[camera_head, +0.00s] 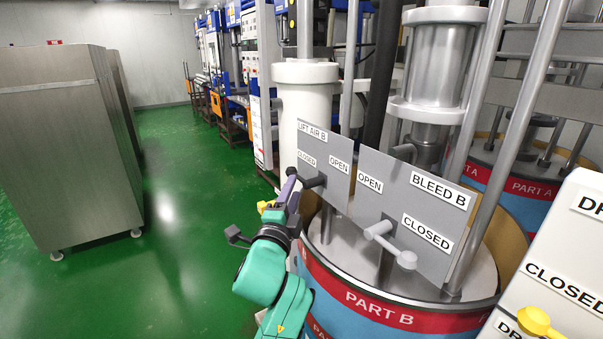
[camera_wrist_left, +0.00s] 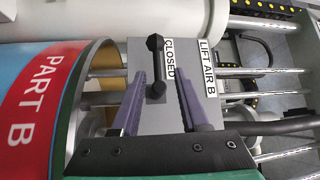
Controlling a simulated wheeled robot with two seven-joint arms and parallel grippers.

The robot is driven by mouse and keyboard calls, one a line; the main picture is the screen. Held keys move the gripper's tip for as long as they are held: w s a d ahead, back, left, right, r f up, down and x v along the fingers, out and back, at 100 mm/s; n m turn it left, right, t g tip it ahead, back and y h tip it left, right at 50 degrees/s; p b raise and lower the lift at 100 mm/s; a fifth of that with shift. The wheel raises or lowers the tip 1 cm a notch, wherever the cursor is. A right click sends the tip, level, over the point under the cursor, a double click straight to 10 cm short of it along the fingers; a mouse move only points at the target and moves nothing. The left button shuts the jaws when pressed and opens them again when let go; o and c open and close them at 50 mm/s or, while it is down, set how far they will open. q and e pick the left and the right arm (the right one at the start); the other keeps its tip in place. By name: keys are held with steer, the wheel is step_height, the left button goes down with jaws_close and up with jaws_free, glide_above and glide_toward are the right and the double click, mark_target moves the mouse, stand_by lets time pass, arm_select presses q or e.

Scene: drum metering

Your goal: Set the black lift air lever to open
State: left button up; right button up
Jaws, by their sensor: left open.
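In the left wrist view the lever (camera_wrist_left: 156,65) shows between the two purple fingers of my open gripper (camera_wrist_left: 159,78), with a gap on both sides. My right gripper is not in view.
The PART B drum (camera_head: 385,310) stands below. A white box with a yellow lever (camera_head: 540,322) is at the lower right. Green floor (camera_head: 185,220) is clear at the left, beside a steel cabinet (camera_head: 60,140).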

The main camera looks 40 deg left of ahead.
mark_target(298, 176)
arm_select(q)
steer(key=p+x, duration=0.1)
steer(key=x, duration=0.5)
steer(key=shift+w+a+f, duration=0.1)
steer(key=shift+a+f, duration=0.05)
steer(key=shift+a, duration=0.05)
steer(key=x, duration=0.2)
steer(key=shift+w+a+p, duration=0.1)
steer(key=shift+w+p, duration=0.2)
steer(key=shift+w, duration=0.05)
steer(key=shift+w+a, duration=0.2)
steer(key=shift+w, duration=0.1)
jaws_close()
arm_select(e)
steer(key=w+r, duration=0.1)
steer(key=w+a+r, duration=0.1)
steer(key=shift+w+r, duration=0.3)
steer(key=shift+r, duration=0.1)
arm_select(q)
steer(key=shift+f, duration=0.2)
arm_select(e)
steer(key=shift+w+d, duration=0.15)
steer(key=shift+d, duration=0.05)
